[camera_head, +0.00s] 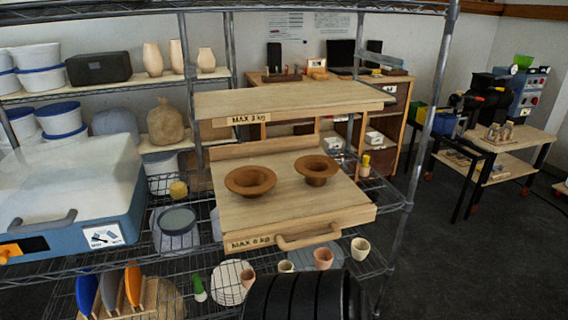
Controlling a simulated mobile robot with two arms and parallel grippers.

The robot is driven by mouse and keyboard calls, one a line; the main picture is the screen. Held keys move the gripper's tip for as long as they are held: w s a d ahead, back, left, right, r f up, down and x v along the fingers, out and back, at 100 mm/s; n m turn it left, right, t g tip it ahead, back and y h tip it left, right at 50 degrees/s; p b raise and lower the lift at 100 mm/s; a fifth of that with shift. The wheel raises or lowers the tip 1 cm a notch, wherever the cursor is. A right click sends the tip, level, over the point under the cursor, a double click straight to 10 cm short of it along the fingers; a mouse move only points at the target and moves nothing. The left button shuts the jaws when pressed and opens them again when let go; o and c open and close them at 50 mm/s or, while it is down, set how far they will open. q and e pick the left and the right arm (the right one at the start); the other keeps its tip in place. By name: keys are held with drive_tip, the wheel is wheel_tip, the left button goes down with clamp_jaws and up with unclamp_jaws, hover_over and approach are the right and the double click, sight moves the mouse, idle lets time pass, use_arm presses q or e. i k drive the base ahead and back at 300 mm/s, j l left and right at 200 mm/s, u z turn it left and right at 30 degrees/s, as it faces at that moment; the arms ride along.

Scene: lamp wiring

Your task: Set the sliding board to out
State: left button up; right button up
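The sliding board (300,205) is a light wooden board in the wire rack, labelled "MAX 6 kg" on its front edge. A wooden bar handle (308,237) is fixed to the front edge, right of the label. The board sticks out toward me beyond the upper board (290,97), which is labelled "MAX 3 kg". Two brown flared bowls, a left one (250,181) and a right one (316,169), stand upright on the sliding board. Neither of my grippers shows in the head view.
A blue-and-white box (75,195) with a grey handle fills the rack's left side. Small pots (323,258) stand on the wire shelf below the board. A rack post (420,130) rises right of the board. Open floor (450,265) lies to the right.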

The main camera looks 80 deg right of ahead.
sight(293, 208)
drive_tip(key=z, duration=2.65)
